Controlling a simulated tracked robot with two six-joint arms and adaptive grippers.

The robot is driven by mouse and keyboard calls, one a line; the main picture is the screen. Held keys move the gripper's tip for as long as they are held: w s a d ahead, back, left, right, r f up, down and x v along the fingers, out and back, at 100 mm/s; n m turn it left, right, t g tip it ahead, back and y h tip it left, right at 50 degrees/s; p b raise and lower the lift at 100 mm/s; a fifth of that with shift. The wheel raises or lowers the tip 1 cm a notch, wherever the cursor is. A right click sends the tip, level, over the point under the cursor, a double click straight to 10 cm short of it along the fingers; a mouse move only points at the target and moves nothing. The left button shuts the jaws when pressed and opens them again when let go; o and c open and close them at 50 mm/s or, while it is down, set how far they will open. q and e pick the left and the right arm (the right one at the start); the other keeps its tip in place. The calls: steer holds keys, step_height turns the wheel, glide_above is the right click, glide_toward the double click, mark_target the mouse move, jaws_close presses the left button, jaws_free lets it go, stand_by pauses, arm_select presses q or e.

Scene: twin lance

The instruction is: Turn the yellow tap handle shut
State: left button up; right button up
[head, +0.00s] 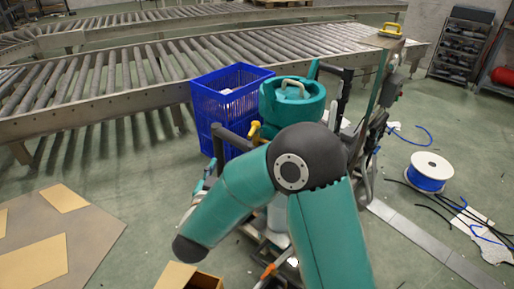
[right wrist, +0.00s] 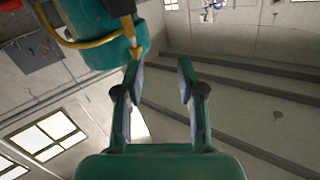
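A yellow tap handle (head: 254,131) shows at the left side of a teal tank (head: 290,112) with a pale carrying handle on top. In the right wrist view the yellow handle (right wrist: 119,8) lies at the upper left, against the teal tank (right wrist: 95,22), close to the left fingertip. I cannot tell whether they touch. My right gripper (right wrist: 158,68) is open, with nothing seen between its fingers. In the head view, my right gripper (head: 208,178) is partly hidden behind my forearm, left of and below the tap. My left gripper is not in view.
A blue crate (head: 230,85) stands just behind and left of the tap. A roller conveyor (head: 110,80) runs across the back. A cable spool (head: 430,172) and loose cables lie at the right. Cardboard (head: 75,245) lies at the lower left.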

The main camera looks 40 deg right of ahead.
mark_target(254, 127)
steer(key=w+d, duration=0.1)
steer(key=d, duration=0.4)
steer(key=w+d+r+m+g+h, duration=0.1)
steer(key=w+d, duration=0.1)
steer(key=d, duration=0.4)
steer(key=w+d+r+m+h, duration=0.1)
steer(key=w+d, duration=0.1)
steer(key=d, duration=0.3)
steer(key=shift+w+d+r+g, duration=0.2)
steer(key=shift+w+g, duration=0.05)
steer(key=shift+g, duration=0.05)
jaws_close()
